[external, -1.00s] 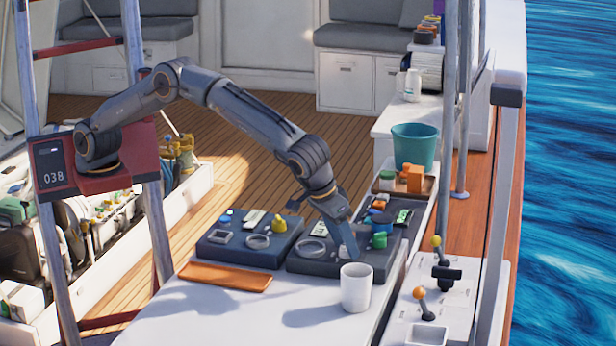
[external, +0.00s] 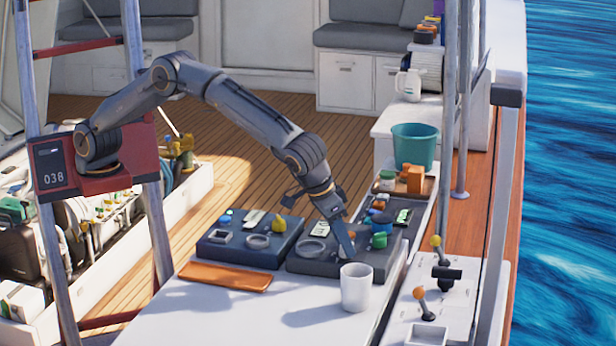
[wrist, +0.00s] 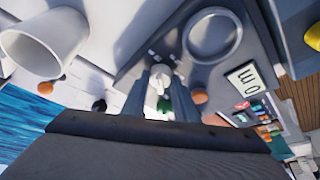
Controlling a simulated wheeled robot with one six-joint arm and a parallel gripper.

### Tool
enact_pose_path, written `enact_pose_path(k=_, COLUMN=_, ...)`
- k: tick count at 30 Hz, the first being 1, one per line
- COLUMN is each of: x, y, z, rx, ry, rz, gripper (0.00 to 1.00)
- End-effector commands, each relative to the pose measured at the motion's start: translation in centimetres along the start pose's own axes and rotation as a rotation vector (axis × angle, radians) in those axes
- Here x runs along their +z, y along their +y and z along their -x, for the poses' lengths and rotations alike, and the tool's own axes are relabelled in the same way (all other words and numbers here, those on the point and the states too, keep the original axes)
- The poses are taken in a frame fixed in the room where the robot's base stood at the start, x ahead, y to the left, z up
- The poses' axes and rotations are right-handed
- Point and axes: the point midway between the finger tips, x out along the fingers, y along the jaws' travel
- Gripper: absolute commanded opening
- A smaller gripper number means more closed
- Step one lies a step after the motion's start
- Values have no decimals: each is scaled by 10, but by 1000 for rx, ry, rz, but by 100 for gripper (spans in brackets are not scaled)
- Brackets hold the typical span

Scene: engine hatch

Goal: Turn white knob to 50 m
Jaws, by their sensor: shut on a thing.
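My gripper (external: 347,252) points down at the front of the right dark panel (external: 300,264), just behind the white mug (external: 356,290). In the wrist view my gripper (wrist: 161,80) has its two fingers closed on the small white knob (wrist: 160,74). The fingers hide part of the knob, and its pointer direction is unclear. A small white readout (wrist: 243,78) beside the ring dial (wrist: 212,36) shows characters that look like "0 m", turned sideways. In the external view the knob is hidden by the gripper.
A green knob (external: 379,240) and an orange-brown knob (wrist: 199,95) stand close to the fingers. The white mug (wrist: 45,40) is near too. A second dark panel (external: 235,252) with a yellow knob (external: 279,225) lies left, behind an orange tray (external: 225,277).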

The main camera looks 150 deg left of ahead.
Motion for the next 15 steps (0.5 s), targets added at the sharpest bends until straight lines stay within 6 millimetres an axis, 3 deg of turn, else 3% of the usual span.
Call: enact_pose_path(k=15, x=-2, y=-5, z=1, rx=183, ry=0, rz=-439, gripper=4)
